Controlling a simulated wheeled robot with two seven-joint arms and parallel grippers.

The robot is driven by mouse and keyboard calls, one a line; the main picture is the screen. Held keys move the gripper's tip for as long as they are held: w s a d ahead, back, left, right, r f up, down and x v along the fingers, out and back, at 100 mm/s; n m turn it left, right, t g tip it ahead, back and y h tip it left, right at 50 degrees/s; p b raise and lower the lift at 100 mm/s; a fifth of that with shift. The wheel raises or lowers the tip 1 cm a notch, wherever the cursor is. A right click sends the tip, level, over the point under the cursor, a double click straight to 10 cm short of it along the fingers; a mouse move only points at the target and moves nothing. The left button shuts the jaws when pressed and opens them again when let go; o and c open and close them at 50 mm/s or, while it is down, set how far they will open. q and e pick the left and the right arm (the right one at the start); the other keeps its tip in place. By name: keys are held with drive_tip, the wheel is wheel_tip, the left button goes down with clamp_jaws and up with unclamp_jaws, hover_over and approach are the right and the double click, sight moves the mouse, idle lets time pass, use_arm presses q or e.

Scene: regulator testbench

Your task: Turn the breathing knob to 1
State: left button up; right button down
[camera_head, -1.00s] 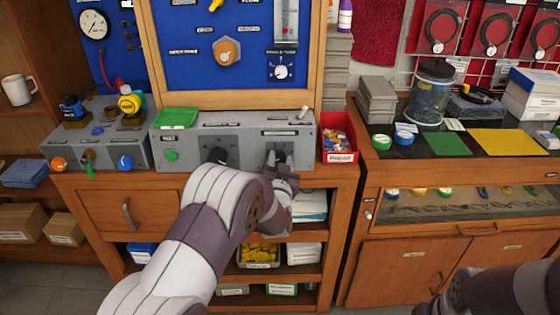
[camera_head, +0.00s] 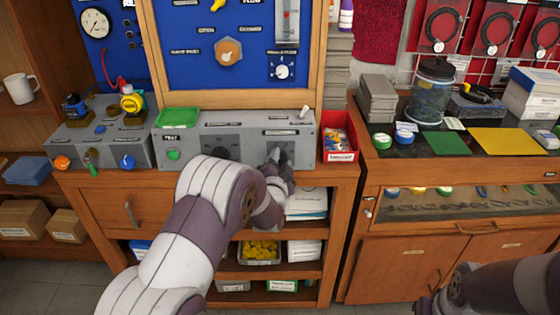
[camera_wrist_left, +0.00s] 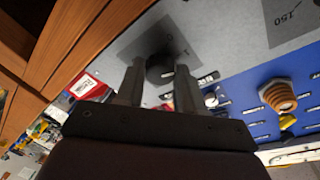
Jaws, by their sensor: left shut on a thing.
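A grey control box (camera_head: 252,128) stands on the wooden bench, with two dark knobs on its front. My left gripper (camera_head: 277,157) is at the right-hand knob, under a label too small to read. In the left wrist view my left gripper (camera_wrist_left: 157,88) has its two fingers on either side of this black round knob (camera_wrist_left: 160,68), shut on it. The left knob (camera_head: 220,153) shows partly behind my arm. My right gripper is out of view.
A green tray (camera_head: 178,117) lies on top of the box at the left, above a green button (camera_head: 173,154). A red bin (camera_head: 339,137) stands close at the right. A second grey box (camera_head: 98,140) with valves is at the left.

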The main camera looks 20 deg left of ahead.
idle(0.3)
use_arm(q)
drive_tip(key=o, duration=1)
drive_tip(key=shift+o, duration=0.2)
drive_tip(key=s+d, duration=0.1)
drive_tip(key=s, duration=1.1)
drive_tip(key=shift+s+d+r, duration=0.3)
drive_tip(key=shift+s+r, duration=0.05)
drive_tip(key=shift+r, duration=0.05)
